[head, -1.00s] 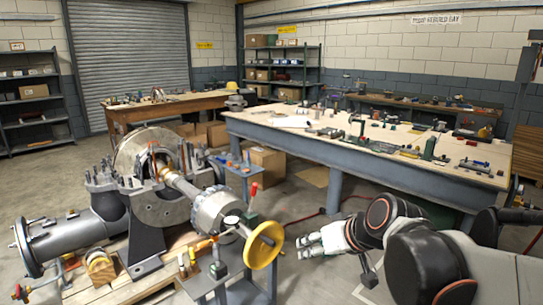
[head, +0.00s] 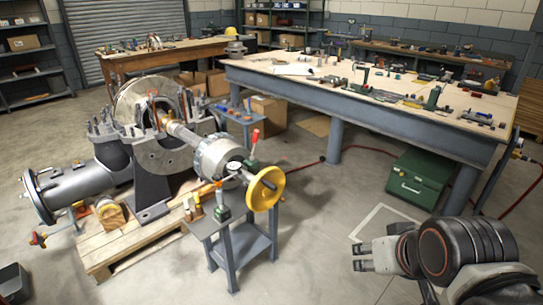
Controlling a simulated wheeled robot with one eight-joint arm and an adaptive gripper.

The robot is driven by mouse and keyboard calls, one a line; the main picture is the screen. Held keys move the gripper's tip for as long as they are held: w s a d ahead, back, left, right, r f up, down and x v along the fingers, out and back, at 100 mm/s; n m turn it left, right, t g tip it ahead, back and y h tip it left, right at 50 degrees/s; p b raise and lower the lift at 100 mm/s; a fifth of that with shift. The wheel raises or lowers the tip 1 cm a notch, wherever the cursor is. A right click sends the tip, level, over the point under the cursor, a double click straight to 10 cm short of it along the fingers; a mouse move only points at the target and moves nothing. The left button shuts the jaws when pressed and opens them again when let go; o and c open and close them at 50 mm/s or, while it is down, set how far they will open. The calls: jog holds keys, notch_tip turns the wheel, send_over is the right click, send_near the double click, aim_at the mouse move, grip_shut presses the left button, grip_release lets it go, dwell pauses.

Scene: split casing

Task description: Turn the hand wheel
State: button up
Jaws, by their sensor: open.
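The yellow hand wheel (head: 259,196) is on the near end of the shaft that runs out of the split casing (head: 160,150). It faces toward the right front and stands over a small grey steel stand (head: 246,241). My gripper (head: 360,257) is at the lower right, open and empty, pointing left. It is well to the right of the wheel and lower in the picture, with clear floor between them. Nothing hides the wheel's near side.
A dial gauge (head: 234,167) and a red-handled lever (head: 254,140) stand close beside the wheel. A long workbench (head: 400,125) with many small parts runs behind. The floor in front is open.

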aim_at(276, 190)
jog(key=w+a+f+n+t+y+p, duration=0.15)
jog(key=w+a+y, duration=0.3)
jog(key=w, duration=1.15)
jog(key=w+a+f+n+y, duration=0.1)
jog(key=w+a+n+y, duration=0.35)
jog(key=w, duration=1.05)
jog(key=w+a+f+t+y, duration=0.1)
jog(key=w+a+f+t, duration=0.1)
jog(key=w+f, duration=0.75)
notch_tip(276, 190, down, 12)
jog(key=w+f+t+y, duration=0.1)
jog(key=w+t+y, duration=0.1)
jog(key=y, duration=0.1)
jog(key=shift+n, duration=0.4)
jog(key=b+x, duration=0.1)
jog(key=x, duration=0.3)
jog(key=b+x, duration=0.1)
jog(key=x, duration=0.4)
jog(key=b+x, duration=0.1)
jog(key=x, duration=0.3)
jog(key=shift+w+d, duration=0.2)
jog(key=shift+w, duration=0.25)
jog(key=shift+r, duration=0.1)
grip_shut()
